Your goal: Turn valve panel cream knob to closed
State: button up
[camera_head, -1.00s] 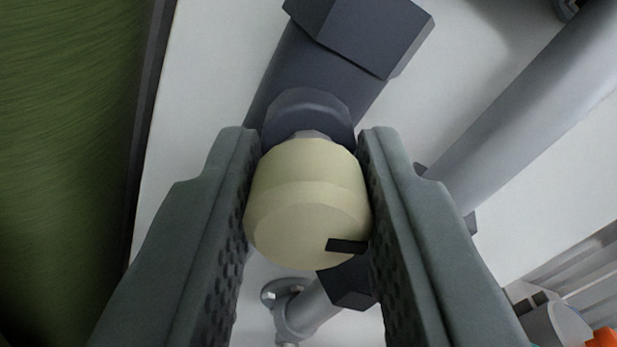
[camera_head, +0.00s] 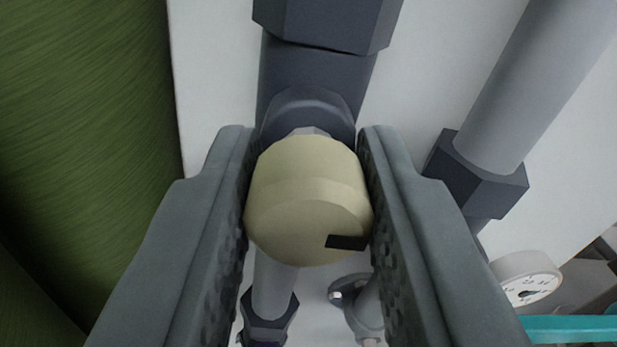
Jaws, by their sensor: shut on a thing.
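The cream knob (camera_head: 308,200) is a round, pale yellow cap with a short black mark low on the right of its face. It sits on a dark grey valve body (camera_head: 312,75) on a vertical pipe. My gripper (camera_head: 308,150) is shut on the knob, one finger pad against each side. The knob's left and right sides are partly hidden by the fingers. The white valve panel (camera_head: 215,70) lies behind.
A grey pipe with a dark hex fitting (camera_head: 475,175) runs close to the right finger. A round white gauge (camera_head: 527,278) and a teal bar (camera_head: 570,328) are at lower right. A green surface (camera_head: 80,120) fills the left side.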

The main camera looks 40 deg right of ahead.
jog(key=shift+f, duration=0.1)
jog(key=o, duration=1)
jog(key=v, duration=1.7)
jog(key=shift+s+a, duration=0.15)
